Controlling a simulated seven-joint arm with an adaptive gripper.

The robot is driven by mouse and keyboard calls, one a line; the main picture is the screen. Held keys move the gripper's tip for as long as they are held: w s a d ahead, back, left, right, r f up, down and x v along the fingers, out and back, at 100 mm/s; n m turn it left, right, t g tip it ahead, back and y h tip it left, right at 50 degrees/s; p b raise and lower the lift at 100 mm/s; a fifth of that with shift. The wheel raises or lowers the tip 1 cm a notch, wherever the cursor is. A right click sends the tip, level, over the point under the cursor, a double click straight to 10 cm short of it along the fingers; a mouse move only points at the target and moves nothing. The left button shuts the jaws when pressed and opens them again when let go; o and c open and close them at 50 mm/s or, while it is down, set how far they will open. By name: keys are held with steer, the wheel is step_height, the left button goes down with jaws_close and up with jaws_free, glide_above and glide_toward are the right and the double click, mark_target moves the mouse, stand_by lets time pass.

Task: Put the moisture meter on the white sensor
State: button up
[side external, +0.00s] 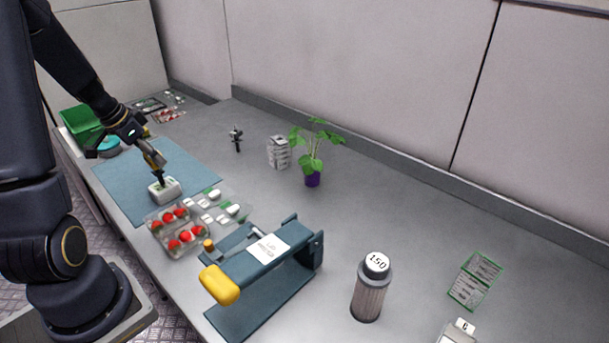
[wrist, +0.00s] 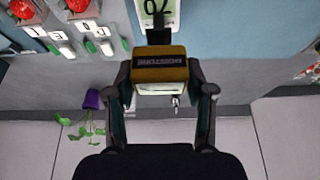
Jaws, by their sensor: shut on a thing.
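My gripper (side external: 152,160) is shut on the yellow and black moisture meter (wrist: 159,72), whose label reads MOISTURE in the wrist view. A dark tip at the meter's end points at the white sensor (side external: 164,189), a small white block on the blue mat. The sensor also shows at the top edge of the wrist view (wrist: 150,20), partly cut off, with dark digits on it. The meter's tip overlaps the sensor's near edge there. In the side view the gripper is right above the sensor. I cannot tell whether the tip touches it.
The blue mat (side external: 112,177) is mostly clear around the sensor. Strawberry trays (side external: 160,232) and white tags lie close in front of it. A teal press with a yellow handle (side external: 220,284), a potted plant (side external: 312,178) and a grey cylinder (side external: 369,297) stand farther right.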

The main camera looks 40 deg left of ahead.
steer(key=shift+f, duration=0.2)
steer(key=o, duration=1.2)
steer(key=v, duration=1.2)
steer(key=w+d+r, duration=0.2)
steer(key=d, duration=0.7)
steer(key=w+d+r, duration=0.2)
steer(key=d, duration=0.6)
steer(key=shift+t, duration=0.5)
steer(key=s+d, duration=0.1)
steer(key=d, duration=0.3)
steer(key=s+d, duration=0.2)
steer(key=d, duration=0.2)
steer(key=s+d, duration=0.1)
steer(key=d, duration=0.3)
steer(key=shift+s+f, duration=0.1)
steer(key=shift+s, duration=0.3)
